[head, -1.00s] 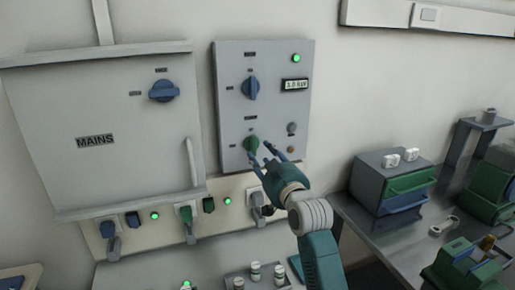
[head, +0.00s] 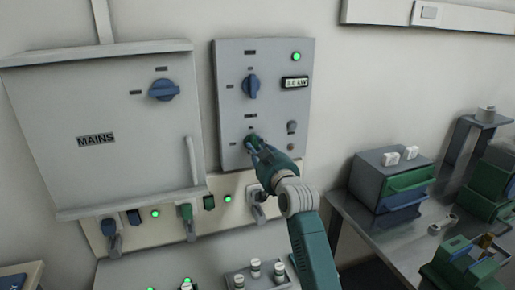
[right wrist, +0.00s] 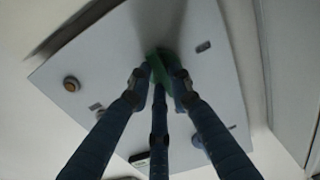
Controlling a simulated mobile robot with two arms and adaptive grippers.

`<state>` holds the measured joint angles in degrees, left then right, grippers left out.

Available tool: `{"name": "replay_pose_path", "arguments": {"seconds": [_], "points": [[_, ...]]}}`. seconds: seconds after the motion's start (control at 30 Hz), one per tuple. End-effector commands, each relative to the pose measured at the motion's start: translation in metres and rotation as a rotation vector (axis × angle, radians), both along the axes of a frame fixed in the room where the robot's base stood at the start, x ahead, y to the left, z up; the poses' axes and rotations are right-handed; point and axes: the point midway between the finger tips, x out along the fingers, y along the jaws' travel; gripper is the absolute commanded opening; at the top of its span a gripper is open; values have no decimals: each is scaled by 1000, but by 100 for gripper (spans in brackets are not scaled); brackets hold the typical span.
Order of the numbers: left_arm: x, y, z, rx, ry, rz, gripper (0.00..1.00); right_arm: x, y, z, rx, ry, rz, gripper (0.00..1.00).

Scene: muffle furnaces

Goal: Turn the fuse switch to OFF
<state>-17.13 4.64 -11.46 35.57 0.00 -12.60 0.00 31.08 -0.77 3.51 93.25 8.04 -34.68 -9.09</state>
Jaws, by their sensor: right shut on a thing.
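A grey control panel (head: 228,120) hangs on the wall and carries a green rotary switch (head: 250,139) at its lower left and a blue rotary switch (head: 251,86) above it. The small labels are too blurred to read, so I cannot tell which one is marked as the fuse switch. My right gripper (head: 258,148) is at the green switch, its fingers covering most of it. The right wrist view shows the green switch (right wrist: 160,65) pinched between the fingertips of my right gripper (right wrist: 160,78). The switch's exact angle is hidden. My left gripper is not in view.
A grey MAINS cabinet (head: 60,175) with a blue knob (head: 164,88) stands left of the panel. Plugs and sockets line the strip (head: 175,220) below. A drawer box (head: 372,180) stands on the bench at right. A lit green lamp (head: 296,56) is at the panel's upper right.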

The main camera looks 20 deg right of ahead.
Motion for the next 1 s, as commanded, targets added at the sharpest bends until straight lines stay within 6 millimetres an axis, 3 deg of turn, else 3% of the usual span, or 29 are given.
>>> {"name": "replay_pose_path", "arguments": {"seconds": [0.47, 1.0], "points": [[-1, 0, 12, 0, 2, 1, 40, 0, 0, 2, -151, -2, 1, 0], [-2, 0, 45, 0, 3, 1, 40, 0, 0, 4, -647, -18, 1, 0]]}}
